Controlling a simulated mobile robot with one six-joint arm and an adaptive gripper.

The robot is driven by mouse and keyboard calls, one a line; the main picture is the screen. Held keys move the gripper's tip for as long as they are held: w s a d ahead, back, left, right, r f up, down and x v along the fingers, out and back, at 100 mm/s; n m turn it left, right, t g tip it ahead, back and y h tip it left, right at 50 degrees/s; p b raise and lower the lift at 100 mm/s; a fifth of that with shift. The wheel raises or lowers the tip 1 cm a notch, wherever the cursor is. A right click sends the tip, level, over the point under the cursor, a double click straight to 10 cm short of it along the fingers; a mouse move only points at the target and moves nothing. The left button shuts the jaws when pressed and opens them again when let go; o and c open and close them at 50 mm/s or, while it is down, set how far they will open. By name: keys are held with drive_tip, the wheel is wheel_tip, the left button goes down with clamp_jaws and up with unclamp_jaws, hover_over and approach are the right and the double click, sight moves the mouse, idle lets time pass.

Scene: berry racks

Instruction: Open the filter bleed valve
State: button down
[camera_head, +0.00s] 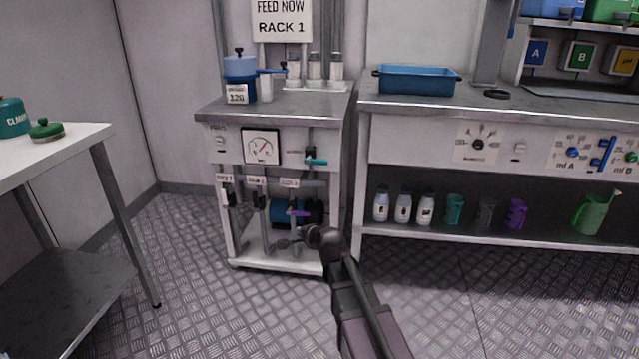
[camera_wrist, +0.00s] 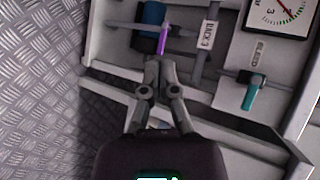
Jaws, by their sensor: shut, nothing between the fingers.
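My gripper (camera_head: 278,244) is low in front of the cart's pipes in the head view. In the wrist view its two fingers (camera_wrist: 161,60) are shut at the tips with nothing between them. A purple lever (camera_wrist: 164,38) appears just beyond the tips; contact cannot be told. It also shows in the head view (camera_head: 299,213). A teal lever valve (camera_wrist: 250,92) sits on the cart's panel, right of the fingers; it also shows in the head view (camera_head: 316,161). A blue canister (camera_head: 240,88) with a blue side lever (camera_head: 271,71) stands on the cart top.
The cart (camera_head: 223,108) carries a pressure gauge (camera_head: 261,147) and a blue cylinder (camera_head: 284,213) on its lower level. A bench (camera_head: 400,104) stands close at right, with bottles and jugs below. A white table (camera_head: 72,134) is at left. Floor between table and cart is clear.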

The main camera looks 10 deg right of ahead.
sight(316, 160)
drive_tip(key=w+d+r+m+t+h+b, duration=0.1)
drive_tip(key=w+d+m+t+h+b, duration=0.2)
drive_tip(key=m, duration=0.9)
drive_tip(key=w+d+r+m+t+h+b, duration=0.1)
drive_tip(key=w+d+m+t+h+b, duration=0.2)
drive_tip(key=m, duration=1)
drive_tip(key=shift+w+d+r+m+t+h+b, duration=0.15)
drive_tip(key=shift+w+r+m+t+h+b, duration=0.2)
drive_tip(key=shift+w+t+h+b, duration=1.15)
drive_tip(key=shift+w+g+h, duration=0.5)
drive_tip(key=shift+w+h, duration=0.35)
drive_tip(key=shift+h, duration=0.05)
drive_tip(key=w+d+r+p, duration=0.3)
drive_tip(key=w+r+p, duration=0.3)
drive_tip(key=w, duration=0.3)
drive_tip(key=shift+r, duration=0.2)
